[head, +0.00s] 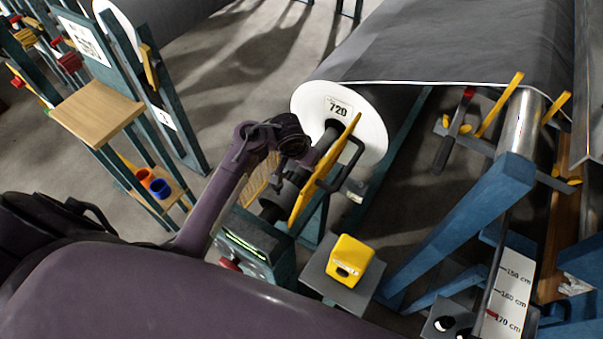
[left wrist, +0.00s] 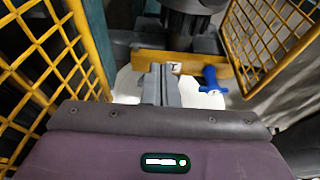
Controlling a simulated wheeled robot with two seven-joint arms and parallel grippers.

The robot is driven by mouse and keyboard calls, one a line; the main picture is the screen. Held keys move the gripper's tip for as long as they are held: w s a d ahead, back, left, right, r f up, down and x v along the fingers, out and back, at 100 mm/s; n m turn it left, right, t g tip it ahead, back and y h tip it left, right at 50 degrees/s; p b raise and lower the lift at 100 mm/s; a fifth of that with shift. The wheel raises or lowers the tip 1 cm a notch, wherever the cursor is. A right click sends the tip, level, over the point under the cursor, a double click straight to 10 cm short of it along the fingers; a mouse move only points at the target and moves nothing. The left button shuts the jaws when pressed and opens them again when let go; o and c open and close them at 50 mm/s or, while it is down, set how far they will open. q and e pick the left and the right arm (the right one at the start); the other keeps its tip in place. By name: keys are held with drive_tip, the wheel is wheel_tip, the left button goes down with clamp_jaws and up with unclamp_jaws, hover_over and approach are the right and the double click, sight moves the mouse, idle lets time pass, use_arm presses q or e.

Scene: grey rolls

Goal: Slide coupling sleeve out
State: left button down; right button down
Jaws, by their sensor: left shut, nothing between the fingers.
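My left arm rises from the left in the head view, and its wrist is beside the dark shaft at the end of the roll marked 720 (head: 366,128). In the left wrist view my left gripper (left wrist: 161,72) is shut and empty, its fingers pointing at a yellow bar (left wrist: 205,66) with a small label and a blue handle (left wrist: 211,80). A dark cylindrical part (left wrist: 188,22), possibly the coupling sleeve, is beyond the bar. A dark cylinder (head: 284,197) also lies along the shaft line in the head view. I cannot tell whether the fingers touch anything. My right gripper is not in view.
Yellow mesh guards (left wrist: 40,55) flank the gripper on both sides. A yellow box (head: 350,258) stands on a grey pedestal, near a blue frame (head: 455,220) at right. A wooden-topped stand (head: 97,108) is at left. Grey floor lies between.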

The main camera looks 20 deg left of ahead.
sight(281, 196)
use_arm(q)
drive_tip(key=b+x, duration=0.2)
drive_tip(key=x, duration=0.7)
drive_tip(key=shift+w+a+f+b, duration=0.1)
drive_tip(key=shift+a+f+b, duration=0.05)
drive_tip(key=shift+f+b, duration=0.2)
drive_tip(key=s+p, duration=0.1)
drive_tip(key=s, duration=0.2)
drive_tip(key=shift+s+a+r+p, duration=0.15)
drive_tip(key=shift+a+r+p, duration=0.05)
drive_tip(key=shift+p, duration=0.15)
drive_tip(key=shift+s, duration=0.4)
drive_tip(key=shift+f, duration=0.1)
